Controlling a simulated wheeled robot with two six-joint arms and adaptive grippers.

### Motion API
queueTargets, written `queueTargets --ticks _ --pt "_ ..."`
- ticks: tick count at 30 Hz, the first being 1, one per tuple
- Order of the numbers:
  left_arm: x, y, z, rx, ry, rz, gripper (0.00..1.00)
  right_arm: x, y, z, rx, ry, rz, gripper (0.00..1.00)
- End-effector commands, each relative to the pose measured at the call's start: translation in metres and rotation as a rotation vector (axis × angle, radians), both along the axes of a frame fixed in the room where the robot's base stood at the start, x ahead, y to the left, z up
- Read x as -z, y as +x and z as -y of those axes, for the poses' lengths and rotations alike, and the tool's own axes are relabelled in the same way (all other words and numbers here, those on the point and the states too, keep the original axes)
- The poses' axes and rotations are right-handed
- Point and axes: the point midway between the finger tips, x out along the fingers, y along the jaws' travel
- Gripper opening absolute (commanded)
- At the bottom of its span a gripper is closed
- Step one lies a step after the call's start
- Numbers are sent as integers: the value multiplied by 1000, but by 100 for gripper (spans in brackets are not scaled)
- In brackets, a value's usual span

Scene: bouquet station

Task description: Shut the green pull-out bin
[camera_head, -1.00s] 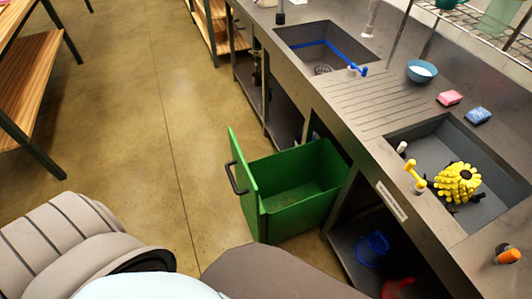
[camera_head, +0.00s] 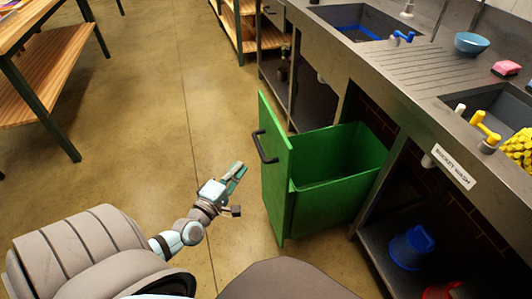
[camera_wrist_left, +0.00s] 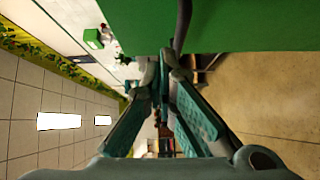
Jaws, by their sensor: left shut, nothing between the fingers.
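The green pull-out bin (camera_head: 325,205) stands out from under the metal counter, its front panel (camera_head: 275,165) facing the left. A dark handle (camera_head: 264,146) sticks out from the upper part of that panel. My left gripper (camera_head: 238,170) is shut and empty, a little to the left of the panel and near the handle in the head view. In the left wrist view the shut fingers (camera_wrist_left: 165,75) show with the green panel (camera_wrist_left: 250,25) and part of the dark handle (camera_wrist_left: 182,25) just beyond them. I cannot tell whether they touch. My right gripper is not in view.
The counter carries a sink (camera_head: 360,22), a blue bowl (camera_head: 471,43) and a pink sponge (camera_head: 505,68). A blue bucket (camera_head: 411,247) sits on the shelf below. Wooden shelving (camera_head: 45,85) stands at the left. The floor (camera_head: 150,120) between is clear.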

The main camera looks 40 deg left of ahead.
Motion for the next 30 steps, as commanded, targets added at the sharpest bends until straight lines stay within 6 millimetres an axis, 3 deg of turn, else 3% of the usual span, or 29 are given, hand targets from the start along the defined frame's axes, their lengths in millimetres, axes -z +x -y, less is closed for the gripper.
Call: queueTargets --ticks 5,9,17,21,30 --pt "-10 18 -3 -2 -34 29 0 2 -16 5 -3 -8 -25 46" --pt "-9 46 -8 -2 -32 28 0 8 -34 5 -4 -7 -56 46" --pt "-7 102 -18 -2 -31 26 0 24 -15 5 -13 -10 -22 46" --pt "-9 120 -2 -2 -33 24 0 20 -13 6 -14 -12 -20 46" --pt "-8 131 6 -1 -29 21 0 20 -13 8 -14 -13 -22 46"
